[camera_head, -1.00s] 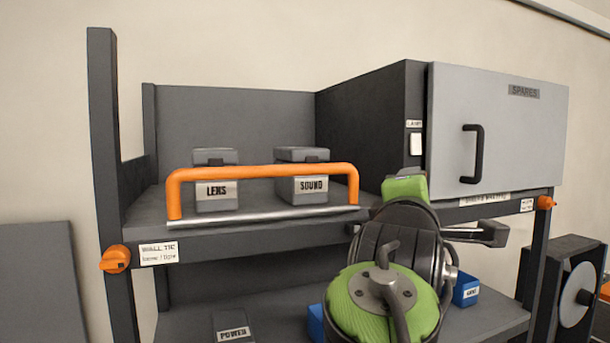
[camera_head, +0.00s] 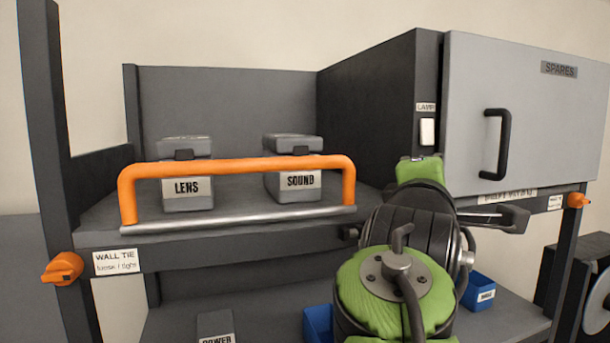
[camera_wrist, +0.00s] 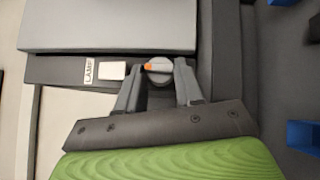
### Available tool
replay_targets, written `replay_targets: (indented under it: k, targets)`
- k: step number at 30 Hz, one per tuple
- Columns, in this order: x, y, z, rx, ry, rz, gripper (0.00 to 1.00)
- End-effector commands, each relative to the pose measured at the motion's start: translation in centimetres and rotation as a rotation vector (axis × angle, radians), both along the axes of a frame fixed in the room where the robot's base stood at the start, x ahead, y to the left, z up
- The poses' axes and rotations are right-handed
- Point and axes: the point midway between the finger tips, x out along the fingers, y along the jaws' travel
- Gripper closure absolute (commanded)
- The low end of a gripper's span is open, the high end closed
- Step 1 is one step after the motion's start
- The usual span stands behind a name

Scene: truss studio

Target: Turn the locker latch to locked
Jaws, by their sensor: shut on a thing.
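The grey locker (camera_head: 545,110) marked SPARES stands at the right of the upper shelf, its door closed, with a black handle (camera_head: 497,143). In the wrist view, my gripper (camera_wrist: 161,72) is shut on the latch (camera_wrist: 160,64), a small round grey knob with an orange mark. The orange mark points left in that view. The latch is on the dark strip beside the light door (camera_wrist: 110,28). In the head view my arm hides the latch and the fingertips. I cannot read the latch's lock marking.
A white lamp switch (camera_head: 427,132) sits close above the latch. An orange rail (camera_head: 240,166) crosses the shelf front before the LENS case (camera_head: 186,187) and SOUND case (camera_head: 293,182). Orange knobs (camera_head: 62,268) sit on the posts. A blue bin (camera_head: 480,292) is below.

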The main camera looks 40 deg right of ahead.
Motion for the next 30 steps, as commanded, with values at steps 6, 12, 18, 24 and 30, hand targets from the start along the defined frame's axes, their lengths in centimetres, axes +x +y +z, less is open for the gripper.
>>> replay_targets:
  k: [6,12,18,24,30]
  targets:
    - [0.05,0.02,0.16,0.015,-0.007,0.001,0.95]
    - [0.08,0.02,0.53,0.092,-0.043,0.002,0.95]
    - [0.09,-0.03,0.75,0.215,-0.104,0.001,0.95]
    - [0.07,-0.06,0.81,0.331,-0.165,0.002,0.95]
    - [0.02,-0.10,0.90,0.415,-0.212,0.001,0.95]
